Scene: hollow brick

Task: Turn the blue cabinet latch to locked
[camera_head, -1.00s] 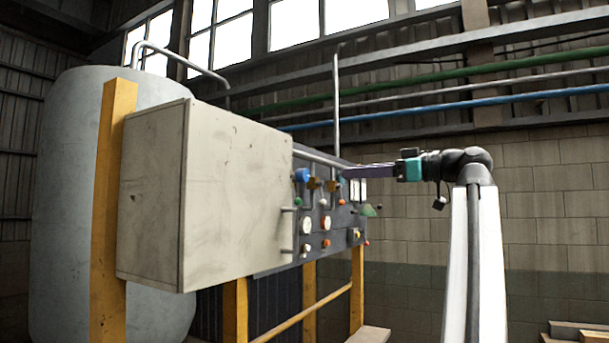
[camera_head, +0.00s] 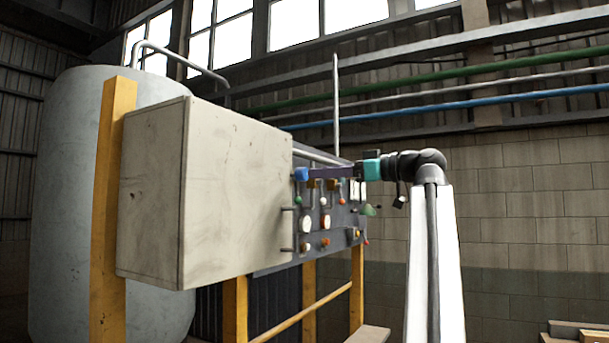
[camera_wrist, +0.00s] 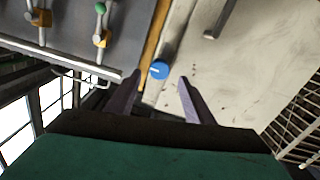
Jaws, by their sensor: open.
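The blue latch (camera_head: 301,174) is a small round knob beside the right edge of the beige cabinet (camera_head: 236,195). In the wrist view the blue latch (camera_wrist: 159,69) shows a short pale mark on its face and lies ahead, between the lines of my two fingers. My gripper (camera_head: 312,172) has long purple fingers that reach left to the latch in the head view. In the wrist view my gripper (camera_wrist: 158,85) is open, one finger on each side of the latch. I cannot tell whether either finger touches it.
A dark panel (camera_head: 340,222) with gauges, valves and coloured knobs stands right of the cabinet. Brass valves (camera_wrist: 103,38) and a grey pipe (camera_wrist: 60,58) lie left of my fingers in the wrist view. A bar handle (camera_wrist: 219,20) sticks out on the right.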

